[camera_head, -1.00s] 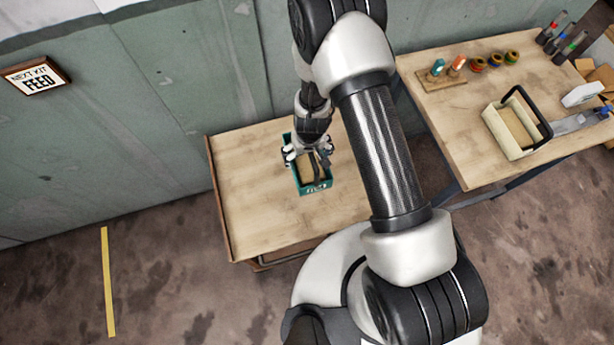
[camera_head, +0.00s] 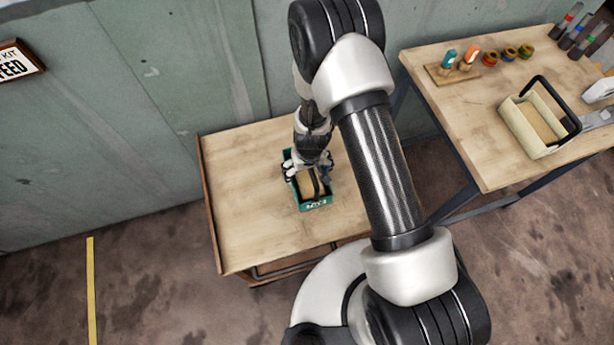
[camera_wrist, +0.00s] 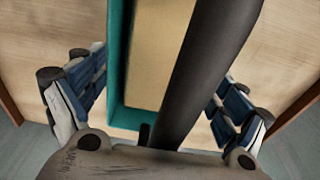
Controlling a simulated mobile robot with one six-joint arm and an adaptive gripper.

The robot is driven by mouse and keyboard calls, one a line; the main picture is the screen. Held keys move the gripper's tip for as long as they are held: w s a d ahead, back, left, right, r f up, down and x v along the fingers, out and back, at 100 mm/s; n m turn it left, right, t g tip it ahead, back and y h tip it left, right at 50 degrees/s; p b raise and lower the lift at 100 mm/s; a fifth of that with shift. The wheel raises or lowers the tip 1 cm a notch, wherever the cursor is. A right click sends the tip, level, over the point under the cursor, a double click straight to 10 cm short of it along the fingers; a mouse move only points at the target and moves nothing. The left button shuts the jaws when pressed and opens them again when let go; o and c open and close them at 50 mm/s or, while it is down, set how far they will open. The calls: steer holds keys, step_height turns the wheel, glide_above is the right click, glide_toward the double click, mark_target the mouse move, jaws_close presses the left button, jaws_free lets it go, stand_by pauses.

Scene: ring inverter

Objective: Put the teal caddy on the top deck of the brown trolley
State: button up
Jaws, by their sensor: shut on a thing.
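The teal caddy (camera_head: 315,205) is a small open box with a dark handle and a tan inside. It is over the wooden top deck of the brown trolley (camera_head: 245,215); I cannot tell whether it rests on the deck or hangs just above it. My gripper (camera_head: 308,172) is at the caddy, shut on its dark handle. In the wrist view the handle (camera_wrist: 205,70) runs up between the fingers, with the teal wall (camera_wrist: 118,65) to its left and the wooden deck around it. The gripper hides part of the caddy.
A workbench (camera_head: 470,125) stands at the right with a cream caddy (camera_head: 530,130) with a black handle, a block (camera_head: 455,72) of small tools and several small round pieces. The deck around the teal caddy is clear. A wall stands behind, and a yellow line (camera_head: 91,290) marks the floor.

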mark_target(307, 176)
steer(key=shift+f+b, duration=1.2)
steer(key=shift+f, duration=0.35)
steer(key=shift+f, duration=0.15)
steer(key=o, duration=1.6)
steer(key=r+p, duration=0.3)
steer(key=r, duration=0.1)
steer(key=s+r+p, duration=0.1)
steer(key=r+p, duration=0.2)
steer(key=r, duration=0.1)
steer(key=r+p, duration=0.3)
steer(key=r, duration=0.1)
steer(key=shift+s+d+r, duration=0.15)
steer(key=shift+d+r, duration=0.05)
